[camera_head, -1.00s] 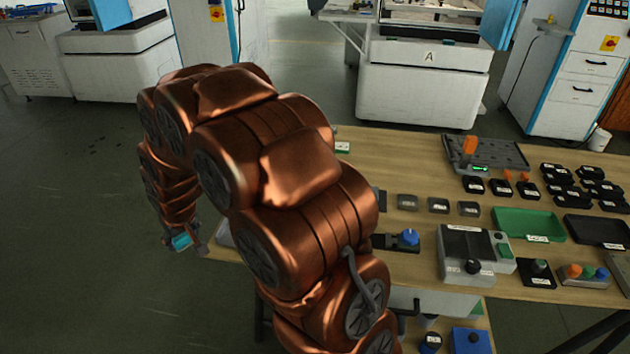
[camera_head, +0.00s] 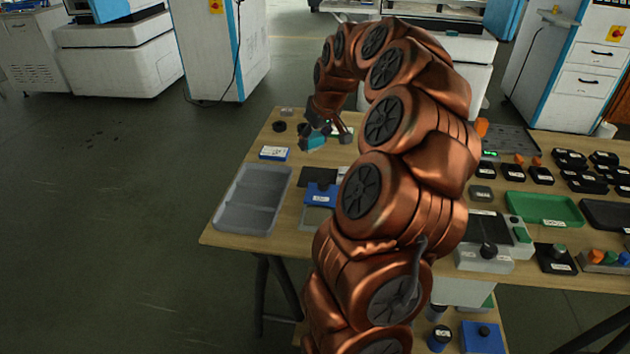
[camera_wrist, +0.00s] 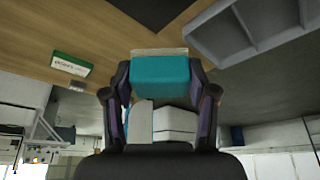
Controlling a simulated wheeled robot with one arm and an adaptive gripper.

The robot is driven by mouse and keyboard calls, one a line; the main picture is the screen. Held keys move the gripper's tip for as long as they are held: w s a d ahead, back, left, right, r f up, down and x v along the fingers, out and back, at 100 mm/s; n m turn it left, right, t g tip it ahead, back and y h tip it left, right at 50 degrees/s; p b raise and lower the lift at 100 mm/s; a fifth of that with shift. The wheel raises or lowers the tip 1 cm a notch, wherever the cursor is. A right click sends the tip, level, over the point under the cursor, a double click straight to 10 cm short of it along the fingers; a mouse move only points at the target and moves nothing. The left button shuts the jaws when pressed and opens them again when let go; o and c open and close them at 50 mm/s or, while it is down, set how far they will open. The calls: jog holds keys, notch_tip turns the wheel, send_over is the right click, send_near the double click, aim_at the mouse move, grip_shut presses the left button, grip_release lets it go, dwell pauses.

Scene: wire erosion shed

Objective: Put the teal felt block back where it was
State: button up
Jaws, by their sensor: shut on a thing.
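The teal felt block (camera_head: 314,142) is between the fingers of my gripper (camera_head: 325,139), above the far left part of the table. In the wrist view the teal block (camera_wrist: 160,76) spans the gap between both fingertips of my gripper (camera_wrist: 161,90), with a pale strip along its upper edge. My gripper is shut on it. The block appears held clear of the table top. No label on the task's former place for the block can be made out.
A grey divided tray (camera_head: 226,217) lies at the table's left edge. A blue-and-white box (camera_head: 274,153), small dark round pieces and a blue item (camera_head: 321,193) on a plate stand near it. A green tray (camera_head: 541,208) lies right of my arm, which hides the middle of the table.

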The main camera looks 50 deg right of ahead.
aim_at(314, 176)
jog(key=shift+s+d+f, duration=0.15)
jog(key=shift+s+d, duration=0.1)
jog(key=shift+f, duration=0.35)
notch_tip(314, 176, down, 9)
jog(key=shift+p, duration=0.35)
jog(key=shift+f, duration=0.15)
jog(key=o, duration=1.1)
